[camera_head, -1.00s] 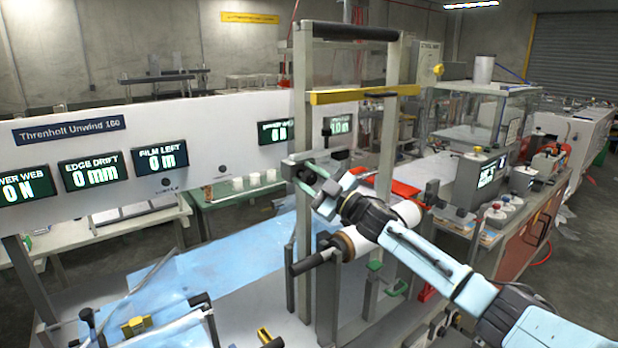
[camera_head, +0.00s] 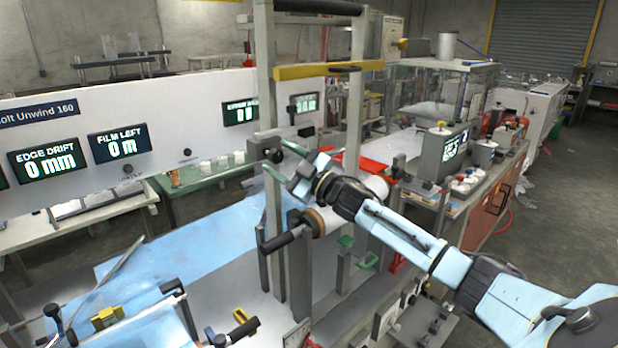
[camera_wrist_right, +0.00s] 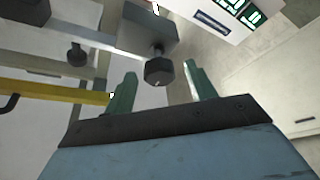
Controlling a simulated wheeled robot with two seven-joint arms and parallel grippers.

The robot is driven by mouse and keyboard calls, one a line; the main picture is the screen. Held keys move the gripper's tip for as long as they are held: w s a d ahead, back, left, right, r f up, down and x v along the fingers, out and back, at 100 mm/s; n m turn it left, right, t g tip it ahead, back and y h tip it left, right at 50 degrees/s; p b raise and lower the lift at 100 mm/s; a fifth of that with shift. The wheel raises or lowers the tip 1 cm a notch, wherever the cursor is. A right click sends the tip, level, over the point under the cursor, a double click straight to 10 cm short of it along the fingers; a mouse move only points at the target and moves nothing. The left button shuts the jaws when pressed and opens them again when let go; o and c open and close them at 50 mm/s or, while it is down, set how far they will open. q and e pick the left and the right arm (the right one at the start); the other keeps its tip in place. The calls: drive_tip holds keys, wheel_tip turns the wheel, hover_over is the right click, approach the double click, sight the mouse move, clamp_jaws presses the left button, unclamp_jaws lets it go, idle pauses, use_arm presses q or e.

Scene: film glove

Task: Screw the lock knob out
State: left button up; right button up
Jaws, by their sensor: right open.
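The lock knob (camera_wrist_right: 159,71) is a dark faceted knob on a short stem under a grey block (camera_wrist_right: 150,32) in the right wrist view. In the head view the block (camera_head: 264,145) sits on the near upright of the roll frame, with the small dark knob (camera_head: 276,156) beside it. My right gripper (camera_head: 284,163) is open and empty close to this knob. In the wrist view its two green fingers (camera_wrist_right: 160,88) stand apart, with the knob appearing between and just beyond their tips. No contact shows. My left gripper is not in view.
A second dark knob (camera_wrist_right: 77,54) is on a bar nearby. A yellow crossbar (camera_head: 325,71) spans the uprights above my gripper. A white roll with a black-ended shaft (camera_head: 285,237) lies below. Blue film (camera_head: 190,255) covers the table to the left.

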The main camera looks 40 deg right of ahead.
drive_tip(key=b+v, duration=0.2)
drive_tip(key=v, duration=0.9)
drive_tip(key=shift+b, duration=0.4)
drive_tip(key=shift+s+f, duration=0.1)
drive_tip(key=shift+s, duration=0.05)
